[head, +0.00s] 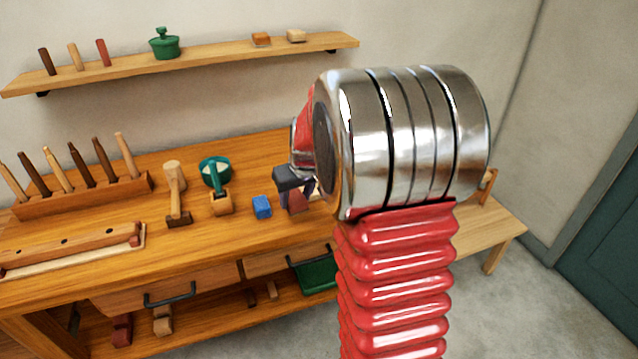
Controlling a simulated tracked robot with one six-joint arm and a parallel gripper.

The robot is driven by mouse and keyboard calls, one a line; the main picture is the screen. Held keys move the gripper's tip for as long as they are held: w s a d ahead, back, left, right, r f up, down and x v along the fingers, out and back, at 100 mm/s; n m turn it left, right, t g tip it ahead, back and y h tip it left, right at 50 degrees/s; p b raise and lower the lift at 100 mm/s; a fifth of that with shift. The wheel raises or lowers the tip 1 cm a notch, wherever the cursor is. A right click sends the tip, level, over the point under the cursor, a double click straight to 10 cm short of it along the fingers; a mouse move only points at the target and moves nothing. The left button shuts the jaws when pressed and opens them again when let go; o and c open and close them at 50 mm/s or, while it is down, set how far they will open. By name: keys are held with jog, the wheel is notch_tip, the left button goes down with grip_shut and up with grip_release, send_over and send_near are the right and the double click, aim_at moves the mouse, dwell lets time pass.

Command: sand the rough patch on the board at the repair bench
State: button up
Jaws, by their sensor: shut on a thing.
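My gripper (295,183) is low over the wooden repair bench (130,205), with its dark fingers partly hidden by my wrist. It is shut on a small reddish-brown block (298,203), of which only a part shows just below the fingers. I cannot tell whether this block touches the bench top. A blue block (262,207) lies on the bench just left of it. I cannot make out a rough patch; my arm covers much of the bench's right part. A long wooden bar with dark dots (70,250) lies on a pale strip at the front left.
A mallet (175,190) and a green-topped tool (217,180) lie left of the blue block. A rack (85,195) holds several handled tools. A shelf (200,65) hangs above. A green bin (318,275) is below. Bare bench shows between rack and mallet.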

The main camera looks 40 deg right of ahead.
jog(key=a+f, duration=0.1)
jog(key=a, duration=0.6)
jog(key=w+a+f+n, duration=0.1)
jog(key=a+f, duration=0.1)
jog(key=a, duration=0.5)
jog(key=w+a+f+n, duration=0.1)
jog(key=a+f, duration=0.1)
jog(key=a, duration=0.6)
jog(key=shift+y, duration=0.4)
jog(key=shift+s, duration=0.1)
